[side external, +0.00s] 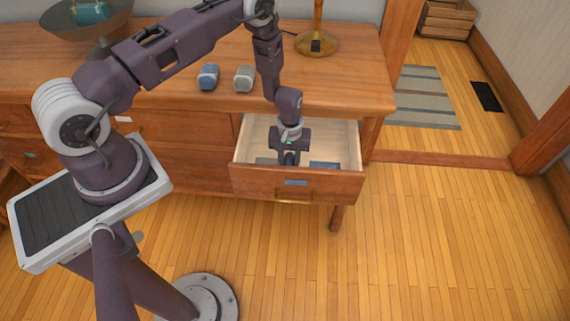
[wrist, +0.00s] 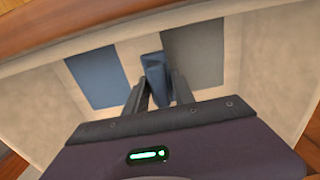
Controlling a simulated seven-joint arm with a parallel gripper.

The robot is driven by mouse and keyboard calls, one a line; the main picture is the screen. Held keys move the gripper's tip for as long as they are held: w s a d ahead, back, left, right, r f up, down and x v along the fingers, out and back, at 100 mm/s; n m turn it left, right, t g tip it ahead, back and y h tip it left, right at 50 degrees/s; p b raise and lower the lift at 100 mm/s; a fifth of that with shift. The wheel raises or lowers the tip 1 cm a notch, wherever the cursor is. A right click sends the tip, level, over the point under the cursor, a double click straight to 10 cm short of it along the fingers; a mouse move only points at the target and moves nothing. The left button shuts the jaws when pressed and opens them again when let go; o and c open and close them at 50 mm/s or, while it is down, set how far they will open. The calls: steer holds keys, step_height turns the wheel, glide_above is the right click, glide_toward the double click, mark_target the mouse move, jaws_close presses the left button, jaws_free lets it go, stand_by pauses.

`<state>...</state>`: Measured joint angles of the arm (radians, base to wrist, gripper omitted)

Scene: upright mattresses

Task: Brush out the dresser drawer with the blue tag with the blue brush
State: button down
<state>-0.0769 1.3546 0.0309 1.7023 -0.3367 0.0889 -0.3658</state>
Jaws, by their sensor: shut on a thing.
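The dresser drawer with the blue tag is pulled open; the blue tag (side external: 296,183) is on its wooden front (side external: 250,182). My gripper (side external: 290,156) points down inside the drawer. In the wrist view, my gripper (wrist: 156,88) is shut on a dark blue piece that looks like the blue brush (wrist: 154,70). Its lower end is close to the drawer floor; I cannot tell whether it touches. A flat blue patch (wrist: 97,77) and a flat grey patch (wrist: 194,55) lie on the floor on either side of the brush.
A blue block (side external: 208,77) and a grey block (side external: 243,79) stand on the dresser top (side external: 345,82) behind the drawer. A brass lamp base (side external: 317,43) and a bowl (side external: 62,22) stand there too. The drawer walls are close around my gripper.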

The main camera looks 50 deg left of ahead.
steer(key=shift+w+d+r, duration=0.4)
steer(key=shift+r, duration=0.3)
steer(key=shift+w+d+r, duration=0.35)
steer(key=shift+d+r, duration=0.05)
steer(key=shift+r, duration=0.25)
step_height(320, 180, up, 11)
